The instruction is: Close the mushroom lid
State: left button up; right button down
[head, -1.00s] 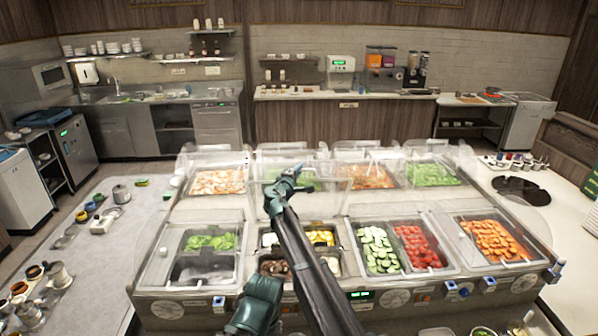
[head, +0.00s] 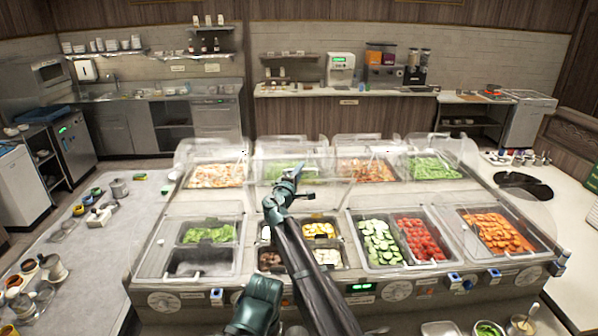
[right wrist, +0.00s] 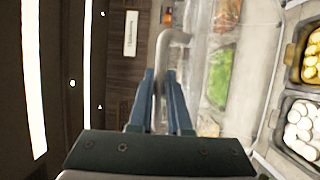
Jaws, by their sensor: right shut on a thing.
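My right gripper (head: 293,176) is at the end of the arm that reaches up over the middle of the food bar. In the right wrist view its fingers (right wrist: 160,100) are shut on a grey curved handle (right wrist: 168,42). The clear lid (head: 318,163) is raised behind the second front bay. That bay holds brown pieces that look like mushrooms (head: 270,258), a yellow food (head: 318,230) and a white food (head: 327,257). My arm hides part of the bay. My left gripper is out of view.
Neighbouring front wells hold lettuce (head: 208,234), cucumber slices (head: 380,243), tomatoes (head: 420,240) and carrots (head: 494,232). More covered wells, such as one with greens (head: 433,167), line the back. A side counter (head: 125,228) with small pots stands left.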

jog(key=s+f+m+t+h+b, duration=0.1)
jog(key=s+f+t+b, duration=0.1)
jog(key=s+f+b, duration=1.1)
jog(key=shift+s+f+b, duration=0.2)
jog(key=shift+f+b, duration=0.75)
jog(key=shift+b, duration=1.75)
jog(key=c, duration=1.2)
grip_release()
jog(key=shift+o, duration=0.2)
jog(key=shift+r+t, duration=0.1)
jog(key=shift+t, duration=0.2)
